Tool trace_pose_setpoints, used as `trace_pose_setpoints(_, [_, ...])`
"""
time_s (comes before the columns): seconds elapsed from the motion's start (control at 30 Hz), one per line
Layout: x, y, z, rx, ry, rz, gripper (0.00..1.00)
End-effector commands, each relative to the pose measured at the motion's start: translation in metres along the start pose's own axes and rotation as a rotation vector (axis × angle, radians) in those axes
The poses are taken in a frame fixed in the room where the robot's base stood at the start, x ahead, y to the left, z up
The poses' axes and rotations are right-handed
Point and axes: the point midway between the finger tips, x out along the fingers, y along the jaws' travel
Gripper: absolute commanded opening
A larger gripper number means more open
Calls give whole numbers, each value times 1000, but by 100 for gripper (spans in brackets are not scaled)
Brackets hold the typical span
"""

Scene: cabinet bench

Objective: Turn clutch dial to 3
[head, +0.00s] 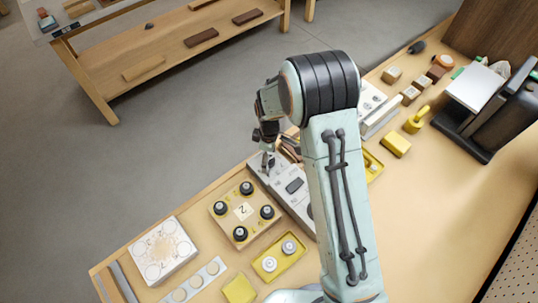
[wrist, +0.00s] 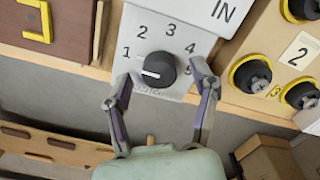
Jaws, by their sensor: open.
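The black clutch dial (wrist: 158,69) sits on a white panel (wrist: 180,25) with the numbers 1 to 5 around it, in the wrist view. Its white pointer line is toward the left, a little below the 1. The 3 is above the dial. Small lettering under the dial is too blurred to read. My gripper (wrist: 163,76) is open, with one finger on each side of the dial; I cannot tell whether either touches it. In the head view my gripper (head: 268,155) is over the grey-white panel unit (head: 297,190), and the dial cannot be made out there.
A wooden board with black knobs (head: 243,211) lies beside the panel; its knobs (wrist: 254,76) are right of my gripper in the wrist view. A white dial plate (head: 162,250) and yellow tray (head: 279,258) lie nearer. Yellow blocks (head: 397,144) are at right.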

Motion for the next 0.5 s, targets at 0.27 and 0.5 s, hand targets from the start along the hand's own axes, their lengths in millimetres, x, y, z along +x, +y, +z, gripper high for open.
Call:
trace_pose_setpoints(0.27, [2,0,0,1,0,1,60])
trace_pose_setpoints(0.5, [2,0,0,1,0,1,0])
